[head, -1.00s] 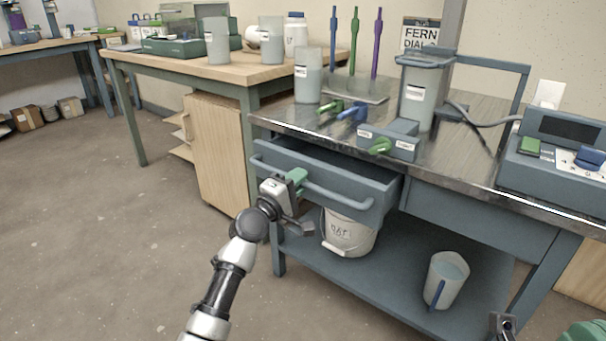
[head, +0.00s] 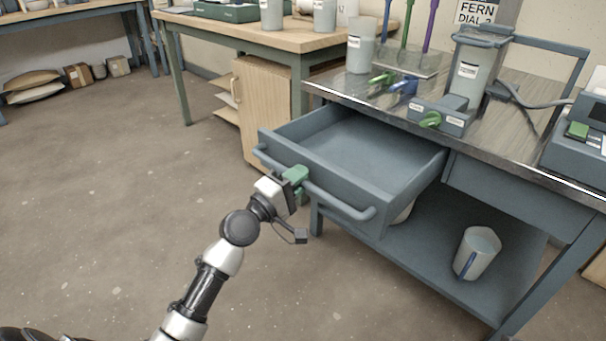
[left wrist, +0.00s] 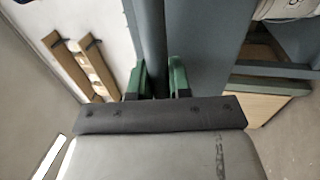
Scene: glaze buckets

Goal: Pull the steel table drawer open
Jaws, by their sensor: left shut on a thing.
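The steel table drawer (head: 335,190) is pulled well out from under the steel table top (head: 520,140). The inside that shows is empty. Its bar handle (head: 340,205) runs along the drawer front. My left gripper (head: 297,178), with green fingers, is shut on the handle left of its middle. In the left wrist view the green fingers (left wrist: 157,82) sit on both sides of the handle bar (left wrist: 151,40). My right gripper does not show in the current frames.
A clear jug (head: 477,254) stands on the lower shelf, and a white bucket is mostly hidden behind the drawer. A lidded container (head: 473,70), a beaker (head: 361,47) and a green-valved block (head: 440,116) stand on top. The floor in front is clear.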

